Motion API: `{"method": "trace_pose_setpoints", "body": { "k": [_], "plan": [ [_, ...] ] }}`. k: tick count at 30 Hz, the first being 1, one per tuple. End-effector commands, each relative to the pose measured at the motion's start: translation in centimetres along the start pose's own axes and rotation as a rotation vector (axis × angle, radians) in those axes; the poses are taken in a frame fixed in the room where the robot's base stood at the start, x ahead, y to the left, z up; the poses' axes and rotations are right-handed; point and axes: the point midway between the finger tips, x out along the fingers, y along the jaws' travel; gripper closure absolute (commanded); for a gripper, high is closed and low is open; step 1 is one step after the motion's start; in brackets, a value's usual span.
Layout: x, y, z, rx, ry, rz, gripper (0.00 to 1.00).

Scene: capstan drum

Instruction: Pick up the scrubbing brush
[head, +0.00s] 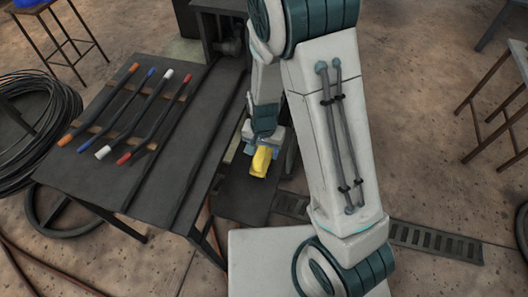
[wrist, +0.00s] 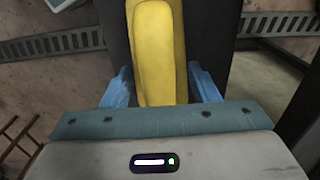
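The yellow scrubbing brush (head: 261,161) is at my gripper's fingertips, above or on a dark surface beside the table. It fills the middle of the wrist view (wrist: 158,50), where its long yellow body points away from me. My gripper (head: 255,147) has its blue fingers on either side of the brush. In the wrist view the fingers (wrist: 162,85) lie against both sides with no clear gap. The bristles are hidden. I cannot tell whether the brush is clear of the surface.
A dark metal table (head: 110,185) stands left, with several colour-tipped rods (head: 130,110) on it. A coiled cable (head: 35,125) lies further left. A floor grate (head: 435,241) runs to the right. A stool (head: 60,30) stands at the back left.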

Motion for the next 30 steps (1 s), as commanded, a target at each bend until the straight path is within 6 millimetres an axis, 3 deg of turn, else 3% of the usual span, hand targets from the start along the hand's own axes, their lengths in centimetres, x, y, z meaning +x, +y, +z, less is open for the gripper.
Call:
{"method": "trace_pose_setpoints", "body": {
  "k": [1,3,14,20,23,30],
  "plan": [
    [0.0,0.0,0.0,0.0,0.0,0.0,0.6],
    [0.0,0.0,0.0,0.0,0.0,0.0,0.73],
    [-0.4,0.0,0.0,-0.001,0.001,-0.001,0.73],
    [-2.5,-0.1,0.0,-0.002,0.003,-0.003,0.73],
    [-4.8,-0.1,-0.1,-0.001,0.004,-0.005,0.73],
    [-7.8,1.3,5.6,-0.006,0.001,-0.003,0.73]
  ]
}}
